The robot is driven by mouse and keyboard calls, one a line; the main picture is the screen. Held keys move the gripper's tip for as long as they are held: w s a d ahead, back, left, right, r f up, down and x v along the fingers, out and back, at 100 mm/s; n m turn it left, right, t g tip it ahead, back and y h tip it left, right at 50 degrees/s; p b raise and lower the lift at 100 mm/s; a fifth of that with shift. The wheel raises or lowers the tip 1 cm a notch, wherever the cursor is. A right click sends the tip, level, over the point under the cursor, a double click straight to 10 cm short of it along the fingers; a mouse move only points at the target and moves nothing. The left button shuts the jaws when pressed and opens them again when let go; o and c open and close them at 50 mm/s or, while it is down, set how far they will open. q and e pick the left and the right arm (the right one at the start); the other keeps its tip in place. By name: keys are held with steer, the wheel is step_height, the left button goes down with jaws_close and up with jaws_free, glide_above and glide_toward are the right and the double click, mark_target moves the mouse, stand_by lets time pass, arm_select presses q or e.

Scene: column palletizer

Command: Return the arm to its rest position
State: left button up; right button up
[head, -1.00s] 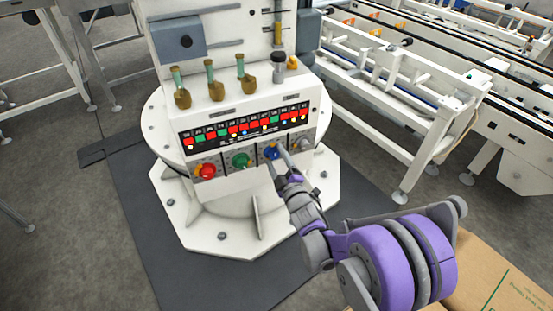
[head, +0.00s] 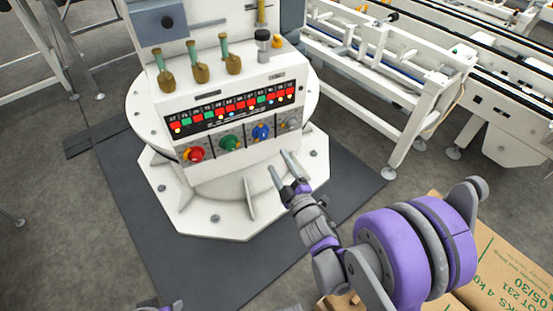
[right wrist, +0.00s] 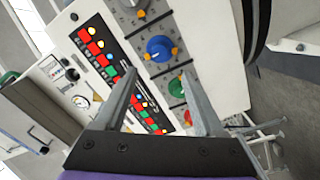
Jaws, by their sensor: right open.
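My right arm reaches in from the lower right of the head view. Its gripper (head: 283,168) is open and empty, a little below and in front of the control panel (head: 212,154), apart from it. The panel carries a red knob (head: 194,154), a green knob (head: 230,143) and a blue knob (head: 261,132). In the right wrist view the open fingers (right wrist: 165,102) point at the panel, with the blue knob (right wrist: 160,48) beyond them. Of my left arm, only a small purple part shows at the bottom edge of the head view; its gripper is out of view.
A cardboard box (head: 492,262) lies at the lower right, beneath my right arm. White conveyor frames (head: 395,75) stand at the upper right. The dark mat (head: 140,225) around the column's base (head: 180,205) is clear. Levers (head: 198,70) rise above the panel.

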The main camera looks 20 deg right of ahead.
stand_by(0.4)
steer(key=s+f+m+g+h, duration=0.3)
steer(key=s+m+g, duration=1.05)
steer(key=s, duration=1.35)
arm_select(q)
step_height(320, 180, up, 23)
steer(key=w+t+p, duration=0.1)
steer(key=p, duration=1.9)
steer(key=shift+w+f, duration=0.2)
steer(key=shift+w, duration=0.1)
arm_select(e)
step_height(320, 180, up, 21)
steer(key=w+y, duration=0.1)
steer(key=w, duration=0.1)
steer(key=shift+w+a+f+n, duration=0.15)
steer(key=shift+w+a+n, duration=0.05)
steer(key=shift+n, duration=0.25)
arm_select(q)
steer(key=shift+s, duration=0.15)
arm_select(e)
steer(key=shift+s+t, duration=0.15)
steer(key=shift+t, duration=0.1)
